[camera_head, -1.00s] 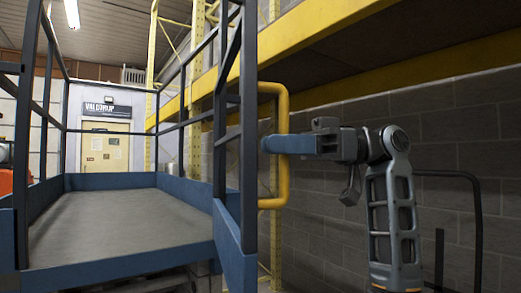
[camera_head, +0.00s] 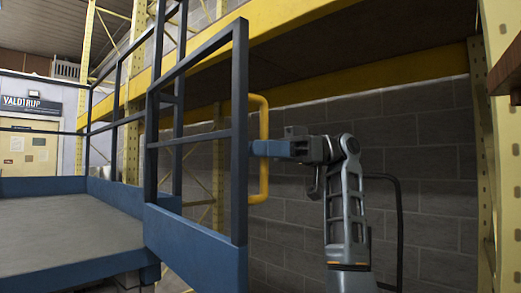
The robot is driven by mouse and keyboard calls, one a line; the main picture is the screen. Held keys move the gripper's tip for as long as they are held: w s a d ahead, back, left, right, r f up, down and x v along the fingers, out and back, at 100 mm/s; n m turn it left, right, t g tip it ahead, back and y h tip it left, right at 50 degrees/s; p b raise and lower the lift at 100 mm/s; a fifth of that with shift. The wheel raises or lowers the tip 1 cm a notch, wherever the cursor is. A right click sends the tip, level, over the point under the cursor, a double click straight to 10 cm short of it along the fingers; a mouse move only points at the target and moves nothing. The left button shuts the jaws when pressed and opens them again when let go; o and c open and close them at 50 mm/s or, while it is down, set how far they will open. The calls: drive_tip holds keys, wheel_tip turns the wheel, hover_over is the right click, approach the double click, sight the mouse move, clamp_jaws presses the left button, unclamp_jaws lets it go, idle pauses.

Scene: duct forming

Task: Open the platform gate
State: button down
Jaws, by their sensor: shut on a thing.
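The platform gate (camera_head: 195,137) is a dark blue-grey rail frame with a blue kick plate along its bottom. It stands swung out from the platform (camera_head: 70,235), which has a grey deck and blue edges. A yellow handle (camera_head: 264,150) is fixed to the gate's outer edge post. My gripper (camera_head: 262,148) reaches in from the right and is shut on the handle's upright bar. The fingertips are partly hidden behind the bar and the gate post.
A yellow rack (camera_head: 400,72) with a long beam runs along a grey block wall (camera_head: 430,170). A yellow rack upright (camera_head: 495,140) stands at the right. A pale door (camera_head: 28,150) is far left behind the platform.

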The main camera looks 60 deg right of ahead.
drive_tip(key=c, duration=1.2)
unclamp_jaws()
drive_tip(key=shift+o, duration=0.2)
drive_tip(key=b+v, duration=0.1)
drive_tip(key=v, duration=0.6)
drive_tip(key=shift+s+d, duration=0.25)
drive_tip(key=shift+d, duration=0.1)
